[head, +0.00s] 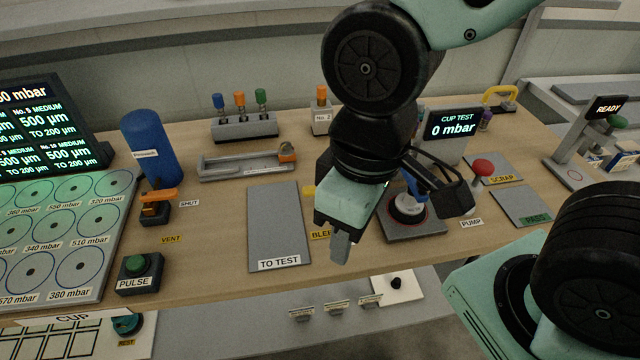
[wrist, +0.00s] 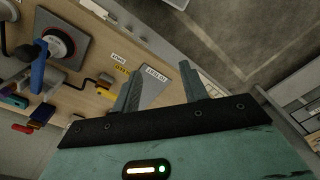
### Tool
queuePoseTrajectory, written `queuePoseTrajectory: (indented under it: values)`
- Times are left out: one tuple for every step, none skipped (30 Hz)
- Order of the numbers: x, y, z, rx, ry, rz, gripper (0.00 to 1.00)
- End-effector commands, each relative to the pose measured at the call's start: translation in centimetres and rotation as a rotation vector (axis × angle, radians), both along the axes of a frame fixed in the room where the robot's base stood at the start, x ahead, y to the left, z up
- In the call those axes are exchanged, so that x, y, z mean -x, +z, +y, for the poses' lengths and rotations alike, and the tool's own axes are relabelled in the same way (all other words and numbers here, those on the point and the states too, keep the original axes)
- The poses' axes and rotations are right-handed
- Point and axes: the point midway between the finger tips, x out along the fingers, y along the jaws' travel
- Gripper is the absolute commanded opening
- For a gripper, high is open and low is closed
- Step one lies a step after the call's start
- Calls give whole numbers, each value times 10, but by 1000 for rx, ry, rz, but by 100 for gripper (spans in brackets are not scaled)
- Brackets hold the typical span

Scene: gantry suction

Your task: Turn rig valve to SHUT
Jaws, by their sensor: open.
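A small valve with a yellow handle (wrist: 105,77) shows in the wrist view, left of my fingers, beside a white SHUT label (wrist: 118,57) and a yellow BLEED label (wrist: 122,70). In the head view my gripper (head: 340,246) covers most of it; only a bit of yellow (head: 308,190) shows. I cannot tell which label its handle points at. My gripper also shows in the wrist view (wrist: 159,70), its two fingers apart and empty, above the bench's front edge. Another valve, orange-handled (head: 157,199), stands at the left between SHUT (head: 189,203) and VENT (head: 171,239) labels.
The grey TO TEST plate (head: 280,225) lies left of my gripper.

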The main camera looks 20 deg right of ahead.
Motion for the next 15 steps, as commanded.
queuePoseTrajectory:
  values:
    - [-1, 0, 0, -1, -9, 1, 44]
    - [-3, 0, 0, -3, -27, 4, 44]
    - [-7, 0, 0, -8, -69, 10, 44]
    - [-12, -1, 0, -12, -116, 16, 44]
    - [-18, -1, 0, -19, -178, 26, 44]
    - [-28, -2, 0, -29, -284, 41, 44]
    - [-38, -3, -1, -40, -383, 56, 44]
    - [-49, -3, -3, -51, -493, 72, 44]
    - [-66, -4, -6, -68, -658, 98, 44]
    - [-80, -6, -10, -81, -788, 119, 44]
    - [-94, -7, -14, -95, -923, 142, 44]
    - [-113, -8, -21, -113, -1103, 176, 44]
    - [-127, -9, -28, -126, -1235, 200, 44]
    - [-140, -11, -35, -139, -1365, 226, 44]
    - [-157, -12, -45, -155, -1530, 262, 44]
